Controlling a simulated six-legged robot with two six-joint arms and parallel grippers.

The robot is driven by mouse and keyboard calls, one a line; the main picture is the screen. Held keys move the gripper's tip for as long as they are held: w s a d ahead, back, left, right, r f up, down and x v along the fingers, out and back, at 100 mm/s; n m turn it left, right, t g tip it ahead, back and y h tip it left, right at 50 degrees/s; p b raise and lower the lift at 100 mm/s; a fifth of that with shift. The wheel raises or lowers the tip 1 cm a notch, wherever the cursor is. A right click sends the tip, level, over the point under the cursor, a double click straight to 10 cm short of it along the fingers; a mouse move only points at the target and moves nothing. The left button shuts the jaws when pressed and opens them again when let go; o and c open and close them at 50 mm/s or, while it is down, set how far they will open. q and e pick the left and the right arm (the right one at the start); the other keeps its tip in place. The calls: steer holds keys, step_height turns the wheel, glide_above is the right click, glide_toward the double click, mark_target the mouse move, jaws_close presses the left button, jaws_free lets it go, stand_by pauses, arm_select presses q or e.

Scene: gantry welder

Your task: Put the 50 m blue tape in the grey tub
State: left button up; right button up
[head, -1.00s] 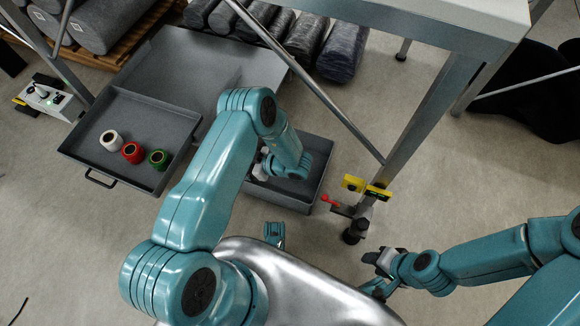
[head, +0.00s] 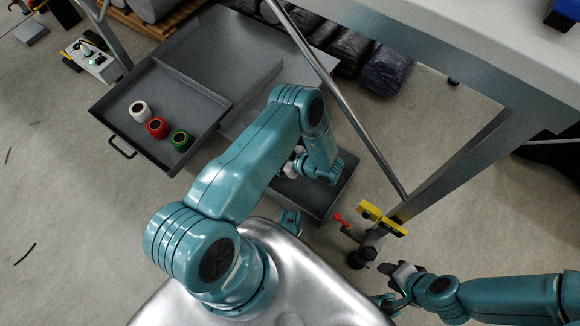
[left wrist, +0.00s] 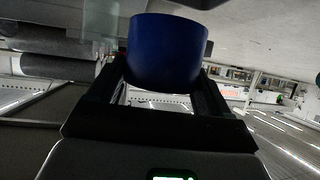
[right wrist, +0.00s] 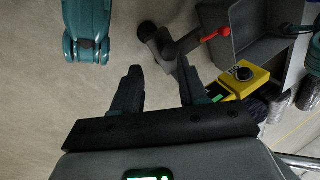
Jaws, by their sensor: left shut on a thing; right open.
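The blue tape (left wrist: 165,52) is a plain blue roll between the two fingers of my left gripper (left wrist: 165,85) in the left wrist view. In the head view my left arm hides the tape and most of that gripper; a pale part of it (head: 292,167) shows over the left side of a grey tub (head: 312,196). The tub is open-topped and stands on the floor. I cannot tell how high the tape is above it. My right gripper (head: 388,272) is open and empty near the stand's foot; it also shows in the right wrist view (right wrist: 160,75).
A grey tray (head: 118,112) left of the tub holds a white roll (head: 140,110), a red roll (head: 156,127) and a green roll (head: 181,139). A metal leg with yellow blocks (head: 382,218) and a red-handled clamp (head: 341,219) stands right of the tub.

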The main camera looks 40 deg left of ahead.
arm_select(q)
step_height(320, 180, down, 17)
steer(key=b, duration=0.7)
steer(key=shift+r+b, duration=0.1)
steer(key=shift+b, duration=0.3)
steer(key=shift+r, duration=0.1)
arm_select(e)
steer(key=w+d+f+t, duration=0.1)
steer(key=w+f, duration=0.3)
steer(key=f, duration=0.4)
steer(key=shift+w+d+f+t+h, duration=0.2)
steer(key=shift+w+t+h, duration=0.1)
steer(key=shift+w+t, duration=0.15)
arm_select(q)
steer(key=o, duration=0.9)
